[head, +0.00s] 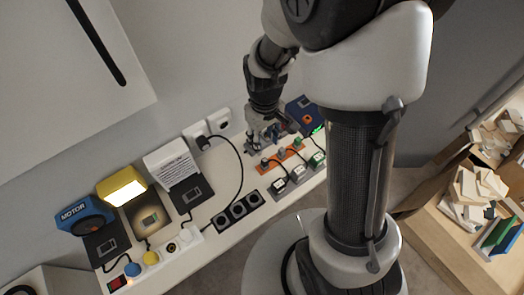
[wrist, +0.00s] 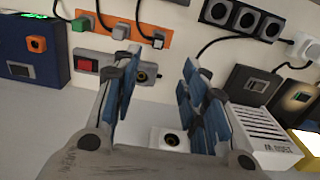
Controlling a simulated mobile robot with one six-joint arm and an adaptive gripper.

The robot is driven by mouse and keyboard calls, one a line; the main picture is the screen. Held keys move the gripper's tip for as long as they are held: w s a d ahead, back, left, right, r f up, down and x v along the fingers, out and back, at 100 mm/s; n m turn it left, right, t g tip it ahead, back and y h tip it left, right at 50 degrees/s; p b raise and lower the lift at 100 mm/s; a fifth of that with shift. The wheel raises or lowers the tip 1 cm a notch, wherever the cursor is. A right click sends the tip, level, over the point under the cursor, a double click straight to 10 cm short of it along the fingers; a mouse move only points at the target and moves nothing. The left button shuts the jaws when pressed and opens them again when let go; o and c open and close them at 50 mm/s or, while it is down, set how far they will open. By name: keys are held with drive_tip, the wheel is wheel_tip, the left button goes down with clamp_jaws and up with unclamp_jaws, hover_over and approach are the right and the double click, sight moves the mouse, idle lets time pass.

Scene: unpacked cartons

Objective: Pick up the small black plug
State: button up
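A small black plug (wrist: 158,41) with a dark cable sits at one end of an orange strip (wrist: 128,17) in the wrist view. It also shows at the left end of that strip in the head view (head: 264,162). My gripper (wrist: 159,64) is open, its blue-padded fingers apart with nothing held between them. The plug appears beyond the fingertips in the wrist view. In the head view my gripper (head: 263,140) is near the wall, just behind the strip.
A grey box with a red switch (wrist: 88,65) lies close to the fingers. A blue box (wrist: 32,45) stands at the left. A black socket row (head: 237,210) and cables lie nearby.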

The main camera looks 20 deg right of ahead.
drive_tip(key=b, duration=0.3)
hover_over(265, 160)
drive_tip(key=f, duration=0.8)
drive_tip(key=shift+a, duration=0.2)
wheel_tip(265, 160, down, 5)
drive_tip(key=shift+d+f+b, duration=0.15)
drive_tip(key=shift+f+b, duration=0.05)
drive_tip(key=shift+b, duration=0.8)
drive_tip(key=shift+r, duration=0.1)
drive_tip(key=shift+c, duration=0.6)
drive_tip(key=c, duration=0.8)
